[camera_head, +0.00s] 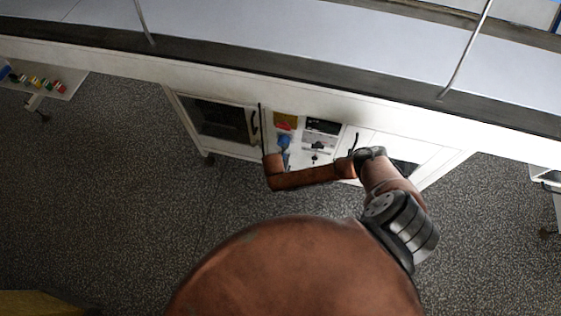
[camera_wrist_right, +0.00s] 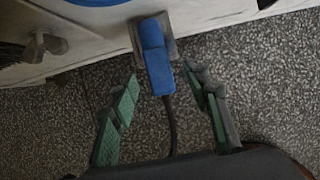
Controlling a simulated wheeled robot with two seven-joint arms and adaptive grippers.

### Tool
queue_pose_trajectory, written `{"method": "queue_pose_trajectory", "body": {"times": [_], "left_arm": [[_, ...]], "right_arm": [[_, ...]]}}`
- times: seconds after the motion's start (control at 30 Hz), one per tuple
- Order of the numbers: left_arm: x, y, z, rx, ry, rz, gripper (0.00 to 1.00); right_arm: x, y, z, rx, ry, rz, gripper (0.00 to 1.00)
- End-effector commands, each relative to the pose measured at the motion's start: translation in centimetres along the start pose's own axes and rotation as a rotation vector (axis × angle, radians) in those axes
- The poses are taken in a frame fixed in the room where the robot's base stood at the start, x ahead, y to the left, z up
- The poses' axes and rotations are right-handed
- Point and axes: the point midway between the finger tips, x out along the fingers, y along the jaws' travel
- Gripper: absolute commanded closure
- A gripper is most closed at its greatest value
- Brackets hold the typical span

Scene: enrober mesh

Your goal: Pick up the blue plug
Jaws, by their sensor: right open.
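The blue plug (camera_wrist_right: 154,58) sits in a grey socket plate on the white cabinet front, with a dark cable hanging from its lower end. In the head view blue parts (camera_head: 284,141) show on the panel, where the plug cannot be clearly told apart. My right gripper (camera_wrist_right: 161,88) is open, with its green-lined fingers apart on either side of the plug's lower part and cable. No finger visibly touches the plug. In the head view my right arm reaches the panel, but its gripper is not clear. My left gripper is not in view.
A red and yellow switch (camera_head: 284,122) and a grey unit (camera_head: 320,135) are on the panel. A wing-shaped metal knob (camera_wrist_right: 42,46) is left of the plug. A side table (camera_head: 45,78) with small coloured items stands far left. The speckled floor (camera_head: 120,190) is clear.

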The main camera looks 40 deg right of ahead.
Motion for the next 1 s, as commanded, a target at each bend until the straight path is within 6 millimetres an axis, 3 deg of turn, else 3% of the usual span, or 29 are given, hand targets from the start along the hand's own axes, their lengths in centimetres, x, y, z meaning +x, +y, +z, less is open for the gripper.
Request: {"method": "queue_pose_trajectory", "body": {"times": [0.1, 0.37, 1.0], "left_arm": [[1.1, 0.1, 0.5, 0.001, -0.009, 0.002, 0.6], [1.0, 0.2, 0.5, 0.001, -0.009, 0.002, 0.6], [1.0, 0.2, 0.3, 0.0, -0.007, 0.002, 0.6]], "right_arm": [[2.1, -0.1, -0.2, 0.0, 0.002, -0.003, 0.56], [2.2, 0.0, 0.0, 0.001, 0.001, 0.001, 0.56], [2.2, 0.0, -0.1, 0.001, 0.001, 0.001, 1.0]]}}
